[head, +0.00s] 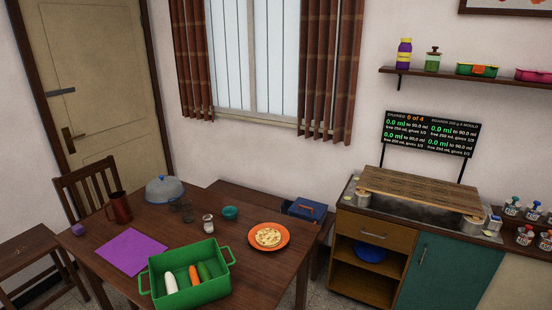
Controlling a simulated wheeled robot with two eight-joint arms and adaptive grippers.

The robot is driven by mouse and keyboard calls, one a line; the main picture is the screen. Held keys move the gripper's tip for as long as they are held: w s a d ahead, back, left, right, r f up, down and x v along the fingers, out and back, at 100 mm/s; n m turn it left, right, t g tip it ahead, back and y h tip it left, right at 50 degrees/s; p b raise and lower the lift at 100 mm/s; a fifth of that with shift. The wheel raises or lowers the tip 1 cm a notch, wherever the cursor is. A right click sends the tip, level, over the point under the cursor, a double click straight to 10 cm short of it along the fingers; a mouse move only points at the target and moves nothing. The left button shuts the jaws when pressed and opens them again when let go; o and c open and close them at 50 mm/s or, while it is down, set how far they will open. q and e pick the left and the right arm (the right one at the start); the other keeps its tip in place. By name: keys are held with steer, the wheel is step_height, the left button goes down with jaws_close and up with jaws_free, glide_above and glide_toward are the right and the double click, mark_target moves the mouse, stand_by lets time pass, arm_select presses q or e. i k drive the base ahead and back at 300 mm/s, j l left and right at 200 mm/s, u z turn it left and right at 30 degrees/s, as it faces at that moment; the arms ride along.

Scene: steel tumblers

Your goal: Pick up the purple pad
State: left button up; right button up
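The purple pad (128,253) is a flat purple sheet lying on the left part of the brown wooden table (262,277). The green crate (205,290) stands at its right and hides nothing clear of its upper face. A dark red mug (120,208) stands just behind the pad. A small purple block (78,230) sits at the table's left edge, apart from the pad. Neither of my grippers shows in the head view.
The crate holds a white, an orange and a green vegetable. Behind are a domed cover (165,190), glasses, a salt shaker (208,224), a teal bowl (230,213) and an orange plate (269,237) of food. Chairs flank the left side; a counter (422,218) stands right.

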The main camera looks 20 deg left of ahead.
mark_target(78, 230)
steer(key=i+j+z, duration=0.1)
steer(key=j, duration=3.1)
steer(key=i+j, duration=0.1)
steer(key=j, duration=3.1)
steer(key=i+z, duration=0.05)
